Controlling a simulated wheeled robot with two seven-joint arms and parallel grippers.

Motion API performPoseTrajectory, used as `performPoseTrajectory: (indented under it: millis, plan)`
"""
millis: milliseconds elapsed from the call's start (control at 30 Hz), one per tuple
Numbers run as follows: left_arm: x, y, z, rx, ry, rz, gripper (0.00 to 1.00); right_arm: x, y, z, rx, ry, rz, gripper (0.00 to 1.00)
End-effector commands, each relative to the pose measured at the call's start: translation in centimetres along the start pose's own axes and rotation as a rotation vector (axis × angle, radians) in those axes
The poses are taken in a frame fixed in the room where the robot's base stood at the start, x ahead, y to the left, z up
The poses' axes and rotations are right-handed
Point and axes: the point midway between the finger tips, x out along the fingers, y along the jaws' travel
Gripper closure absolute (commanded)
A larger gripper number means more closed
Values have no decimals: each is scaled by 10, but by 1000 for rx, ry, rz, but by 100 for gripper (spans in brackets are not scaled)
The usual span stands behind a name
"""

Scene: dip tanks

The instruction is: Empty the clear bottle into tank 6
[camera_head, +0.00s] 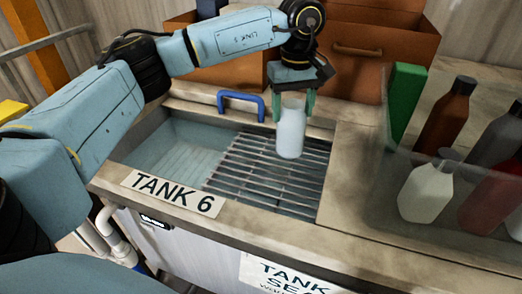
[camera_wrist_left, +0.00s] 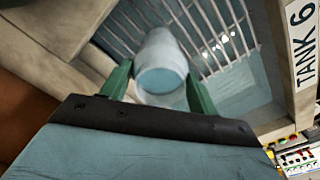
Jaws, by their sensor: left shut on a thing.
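A clear bottle (camera_head: 291,130) with a pale, whitish look is held upright in my left gripper (camera_head: 293,108), whose green fingers close on its upper part. It is above the metal grating (camera_head: 262,172) on the right side of tank 6 (camera_head: 165,185). In the left wrist view the bottle (camera_wrist_left: 160,75) sits between the green fingers of the left gripper (camera_wrist_left: 160,88), with the grating beyond it. The open left part of the tank shows pale blue liquid (camera_head: 180,145). My right gripper is not in view.
A clear-walled bin (camera_head: 440,238) at the right holds several bottles, including a white one (camera_head: 428,190) and a brown one (camera_head: 445,115). A blue handle (camera_head: 241,104) stands at the tank's back edge. Brown boxes (camera_head: 375,60) stand behind. The counter (camera_head: 350,190) between tank and bin is bare.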

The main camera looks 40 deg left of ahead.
Motion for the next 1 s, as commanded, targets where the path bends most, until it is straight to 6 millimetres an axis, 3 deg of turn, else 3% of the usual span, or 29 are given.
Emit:
performPoseTrajectory:
  millis: [700, 1000]
  plan:
    - [32, -67, -80, -1277, -1, 1, 96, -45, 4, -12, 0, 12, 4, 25]
    - [42, -94, -101, -1654, -2, 2, 96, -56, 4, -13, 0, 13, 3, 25]
